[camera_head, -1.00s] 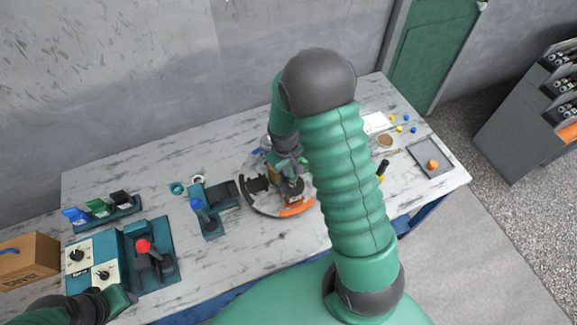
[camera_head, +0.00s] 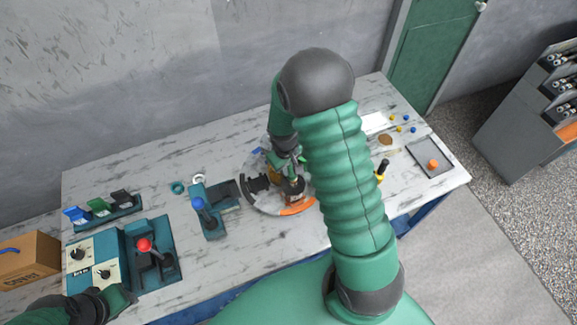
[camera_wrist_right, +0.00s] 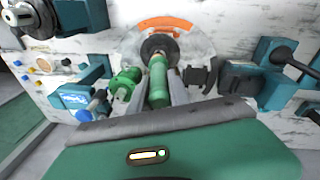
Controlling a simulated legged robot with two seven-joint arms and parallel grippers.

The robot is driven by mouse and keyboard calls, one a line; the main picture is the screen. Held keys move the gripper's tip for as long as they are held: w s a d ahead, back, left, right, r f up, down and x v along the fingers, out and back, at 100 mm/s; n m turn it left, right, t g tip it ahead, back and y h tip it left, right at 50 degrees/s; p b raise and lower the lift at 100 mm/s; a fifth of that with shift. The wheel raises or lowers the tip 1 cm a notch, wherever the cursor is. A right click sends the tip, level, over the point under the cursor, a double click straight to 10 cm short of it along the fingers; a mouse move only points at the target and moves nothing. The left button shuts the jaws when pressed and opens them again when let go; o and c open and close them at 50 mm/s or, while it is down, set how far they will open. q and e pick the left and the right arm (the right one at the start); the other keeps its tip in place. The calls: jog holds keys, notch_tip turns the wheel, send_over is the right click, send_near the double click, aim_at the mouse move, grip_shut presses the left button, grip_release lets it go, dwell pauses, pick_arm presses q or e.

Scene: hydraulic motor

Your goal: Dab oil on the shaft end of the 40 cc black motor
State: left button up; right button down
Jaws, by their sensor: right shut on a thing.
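My right gripper (camera_wrist_right: 160,88) is shut on a green cylinder (camera_wrist_right: 158,82), which stands between its two fingers in the right wrist view. The cylinder's far end meets or overlaps a dark round part (camera_wrist_right: 160,44) on the round turntable; I cannot tell whether they touch. This dark part may be the black motor, but its shaft end is hidden. In the head view the right gripper (camera_head: 285,158) is above the turntable (camera_head: 254,201), partly hidden by my arm. A green motor-like part (camera_wrist_right: 124,82) shows beside the held cylinder. My left gripper (camera_head: 118,300) is at the lower left; its fingers are unclear.
The turntable has an orange segment (camera_head: 298,206) and a black fixture (camera_head: 257,184) at its edge. A teal fixture with a blue knob (camera_head: 199,204) and a red-knobbed control (camera_head: 144,245) stand left. A grey tray (camera_head: 420,149) lies right.

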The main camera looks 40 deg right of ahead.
jog(key=shift+d+r+p, duration=0.15)
jog(key=shift+r+p, duration=1.05)
jog(key=shift+r, duration=0.15)
notch_tip(320, 180, up, 4)
jog(key=p, duration=0.3)
jog(key=shift+r+p, duration=0.2)
jog(key=shift+p, duration=0.15)
jog(key=shift+f, duration=0.1)
